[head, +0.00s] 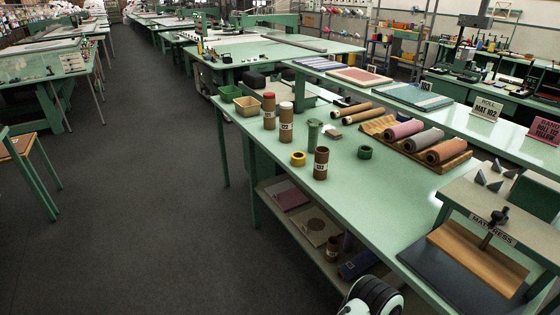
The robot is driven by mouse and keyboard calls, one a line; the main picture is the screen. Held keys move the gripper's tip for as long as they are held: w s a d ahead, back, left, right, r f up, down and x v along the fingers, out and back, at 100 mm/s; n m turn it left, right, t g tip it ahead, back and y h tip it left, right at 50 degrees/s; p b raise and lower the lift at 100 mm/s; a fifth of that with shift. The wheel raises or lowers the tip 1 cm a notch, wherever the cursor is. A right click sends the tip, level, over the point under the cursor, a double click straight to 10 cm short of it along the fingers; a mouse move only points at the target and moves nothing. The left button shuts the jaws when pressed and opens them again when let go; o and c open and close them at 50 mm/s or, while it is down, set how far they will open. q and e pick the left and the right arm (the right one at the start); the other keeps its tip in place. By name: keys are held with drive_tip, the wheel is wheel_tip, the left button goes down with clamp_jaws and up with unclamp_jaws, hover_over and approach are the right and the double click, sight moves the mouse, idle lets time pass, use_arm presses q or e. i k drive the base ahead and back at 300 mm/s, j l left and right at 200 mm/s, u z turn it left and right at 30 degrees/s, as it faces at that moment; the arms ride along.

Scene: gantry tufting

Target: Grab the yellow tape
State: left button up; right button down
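The yellow tape (298,159) is a small roll lying flat on the green worktable (400,190), near its left edge. A brown tube (321,163) with a white label stands upright just to its right, apart from it. A green stand-like post (314,134) is behind it. A dark green tape roll (364,152) lies farther right on the same table. Neither of my grippers is in view. A white and black rounded part, probably of my own arm, shows at the bottom edge; no fingers are visible on it.
Two more labelled tubes (286,122) and small bins (247,107) stand behind the tape. Rolled mats (446,150) lie on a wooden rack to the right. A lower shelf (300,226) holds mats. Open dark floor (130,200) lies left.

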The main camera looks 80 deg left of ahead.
sight(298, 159)
drive_tip(key=u, duration=2.45)
drive_tip(key=i+j+z, duration=0.45)
drive_tip(key=i+j, duration=0.8)
drive_tip(key=j, duration=0.15)
